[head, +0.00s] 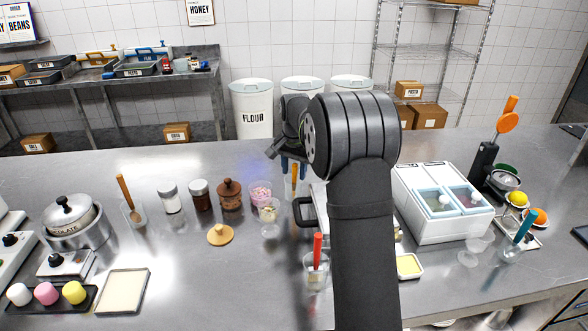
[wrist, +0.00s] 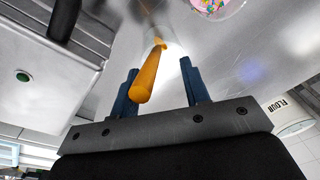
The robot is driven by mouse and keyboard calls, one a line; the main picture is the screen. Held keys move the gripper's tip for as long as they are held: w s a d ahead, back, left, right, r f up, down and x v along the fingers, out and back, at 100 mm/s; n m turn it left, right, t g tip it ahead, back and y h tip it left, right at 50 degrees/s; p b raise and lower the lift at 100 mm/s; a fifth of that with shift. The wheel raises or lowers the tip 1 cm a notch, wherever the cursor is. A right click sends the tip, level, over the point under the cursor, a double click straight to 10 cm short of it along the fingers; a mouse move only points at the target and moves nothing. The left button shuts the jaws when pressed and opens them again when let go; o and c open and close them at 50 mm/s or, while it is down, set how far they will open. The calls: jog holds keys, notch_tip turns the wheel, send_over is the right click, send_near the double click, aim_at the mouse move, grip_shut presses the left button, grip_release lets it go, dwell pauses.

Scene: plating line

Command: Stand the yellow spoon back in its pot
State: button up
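The yellow spoon (head: 294,172) shows as an upright orange-yellow handle below my gripper (head: 293,162) in the head view. A clear pot (head: 291,190) seems to surround its lower end, but its outline is faint and the spoon's bowl cannot be made out. In the wrist view the spoon's handle (wrist: 149,77) rises between the two blue fingers of my gripper (wrist: 160,86). My arm hides part of the counter behind and beside the pot.
A cup of pink bits (head: 260,192) and a glass (head: 269,218) stand just left of the spoon. A red-handled tool (head: 317,249) stands in a clear pot in front. A white topping box (head: 445,221) is to the right. The front left-centre counter is clear.

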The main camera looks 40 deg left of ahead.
notch_tip(320, 180, up, 17)
jog(key=s+d, duration=0.1)
jog(key=shift+s+d+r, duration=0.15)
jog(key=shift+s+d, duration=0.1)
dwell(0.3)
dwell(0.4)
jog(key=f, duration=0.5)
jog(key=w+a+f, duration=0.1)
jog(key=f, duration=1.1)
jog(key=shift+w+a+f, duration=0.25)
jog(key=shift+r, duration=0.6)
jog(key=shift+f, duration=0.1)
